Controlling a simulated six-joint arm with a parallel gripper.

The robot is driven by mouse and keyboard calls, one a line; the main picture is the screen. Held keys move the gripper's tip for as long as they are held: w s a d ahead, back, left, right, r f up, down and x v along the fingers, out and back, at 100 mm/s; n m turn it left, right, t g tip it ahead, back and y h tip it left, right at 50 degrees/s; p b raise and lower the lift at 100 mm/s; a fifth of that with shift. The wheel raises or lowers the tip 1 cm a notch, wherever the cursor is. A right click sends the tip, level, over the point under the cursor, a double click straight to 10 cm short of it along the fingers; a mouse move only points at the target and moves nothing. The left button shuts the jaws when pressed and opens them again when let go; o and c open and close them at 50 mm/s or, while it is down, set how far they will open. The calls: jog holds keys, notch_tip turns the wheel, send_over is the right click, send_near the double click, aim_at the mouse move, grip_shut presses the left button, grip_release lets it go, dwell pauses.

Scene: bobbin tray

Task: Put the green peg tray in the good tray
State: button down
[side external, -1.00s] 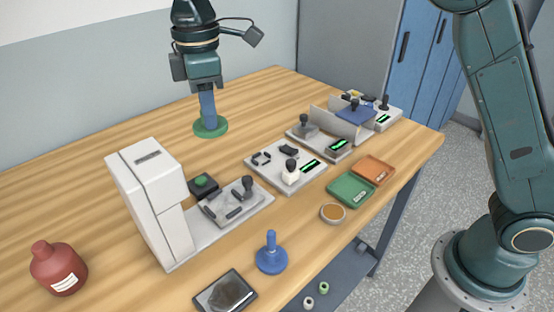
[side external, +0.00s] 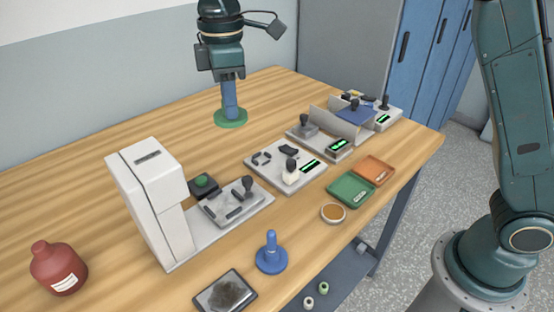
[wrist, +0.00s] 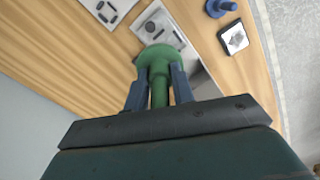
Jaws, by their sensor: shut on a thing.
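The green peg tray is a round green disc (side external: 230,122) with an upright peg. My gripper (side external: 229,104) is shut on its peg, at the back of the bench. In the wrist view the green peg tray (wrist: 158,55) sits between the two blue fingers of my gripper (wrist: 158,88). It appears held over the table, but the gap below is hard to judge. A shallow green tray (side external: 338,197) lies near the front right edge, beside an orange one (side external: 363,180). Their labels are too small to read, so I cannot confirm which is the good tray.
A white upright machine (side external: 150,185), a blue peg tray (side external: 271,258), a dark-rimmed plate (side external: 249,284), a round amber dish (side external: 333,213) and a red bottle (side external: 58,266) stand around. Several device plates, including one with a divider (side external: 340,125), line the middle. The back left is clear.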

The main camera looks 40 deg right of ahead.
jog(key=s+d+f+m, duration=0.1)
jog(key=s+d+m, duration=0.1)
jog(key=s+d, duration=0.5)
jog(key=s+d+f+m, duration=0.1)
jog(key=s+d+m, duration=0.2)
jog(key=s+d, duration=0.5)
jog(key=d, duration=0.6)
jog(key=shift+s+d, duration=0.2)
jog(key=shift+d, duration=0.05)
send_over(351, 190)
notch_tip(351, 190, down, 16)
jog(key=shift+f, duration=0.1)
jog(key=shift+f, duration=1.85)
jog(key=shift+f, duration=0.15)
